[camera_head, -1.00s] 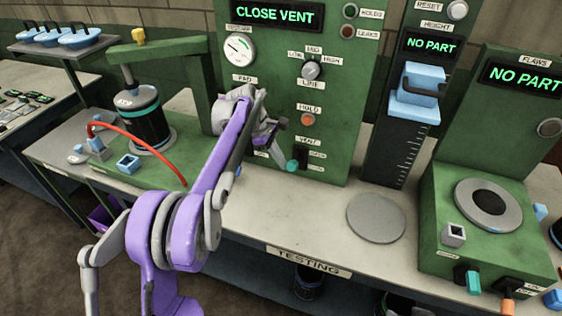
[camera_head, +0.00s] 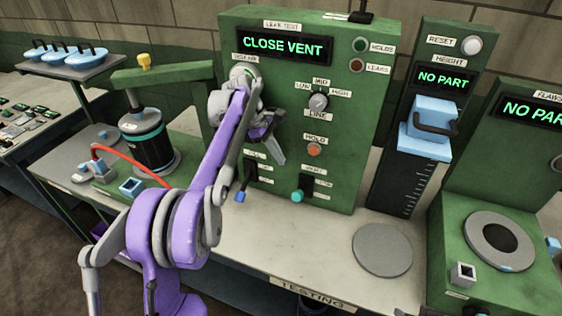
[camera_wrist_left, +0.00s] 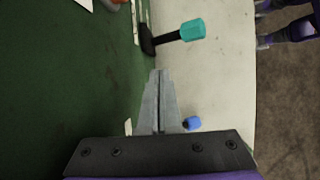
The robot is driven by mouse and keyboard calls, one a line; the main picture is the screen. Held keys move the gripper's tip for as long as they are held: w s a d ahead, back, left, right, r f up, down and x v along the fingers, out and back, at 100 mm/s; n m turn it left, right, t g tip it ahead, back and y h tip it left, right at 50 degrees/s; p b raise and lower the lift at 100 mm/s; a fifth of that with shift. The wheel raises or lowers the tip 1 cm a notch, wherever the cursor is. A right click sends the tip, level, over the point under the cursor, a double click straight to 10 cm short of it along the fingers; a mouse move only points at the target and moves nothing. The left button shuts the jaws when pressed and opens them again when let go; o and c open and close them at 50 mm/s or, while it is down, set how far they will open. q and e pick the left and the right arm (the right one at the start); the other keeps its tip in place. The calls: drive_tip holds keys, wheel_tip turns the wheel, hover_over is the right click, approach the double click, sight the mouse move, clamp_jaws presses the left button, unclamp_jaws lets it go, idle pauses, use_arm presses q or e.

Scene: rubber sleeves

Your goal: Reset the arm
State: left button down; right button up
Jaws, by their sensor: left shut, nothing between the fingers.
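My left arm is purple and grey and reaches up in front of the green leak test panel (camera_head: 294,160). My left gripper (camera_head: 281,160) is shut and empty, in front of the panel between its left edge and the hold button. In the left wrist view the closed grey fingers (camera_wrist_left: 160,100) lie beside the panel face. A teal-tipped lever (camera_wrist_left: 193,29) sticks out beyond the fingertips, and a blue tip (camera_wrist_left: 193,123) shows beside the fingers. My right gripper is not in view.
The teal knob (camera_head: 298,196) and blue-tipped lever (camera_head: 241,196) are low on the panel. Its display reads CLOSE VENT. A height gauge (camera_head: 425,130) and flaw tester (camera_head: 500,240) stand to the right. A red hose (camera_head: 130,156) and black cylinder (camera_head: 146,140) are left.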

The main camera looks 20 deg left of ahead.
use_arm(q)
drive_tip(key=s+d+m+t+y, duration=0.15)
drive_tip(key=s+m, duration=0.25)
drive_tip(key=s, duration=0.4)
drive_tip(key=s+d+m+t+y, duration=0.1)
drive_tip(key=s+d+m+y, duration=0.2)
drive_tip(key=s, duration=0.5)
drive_tip(key=s+f+m+t, duration=0.1)
drive_tip(key=s+f+m, duration=0.3)
drive_tip(key=s, duration=0.3)
drive_tip(key=s+d+f+m+t, duration=0.1)
drive_tip(key=s+f+m+t, duration=0.1)
drive_tip(key=s+f+m, duration=0.3)
drive_tip(key=s+m, duration=0.1)
drive_tip(key=s, duration=0.2)
drive_tip(key=shift+y, duration=0.35)
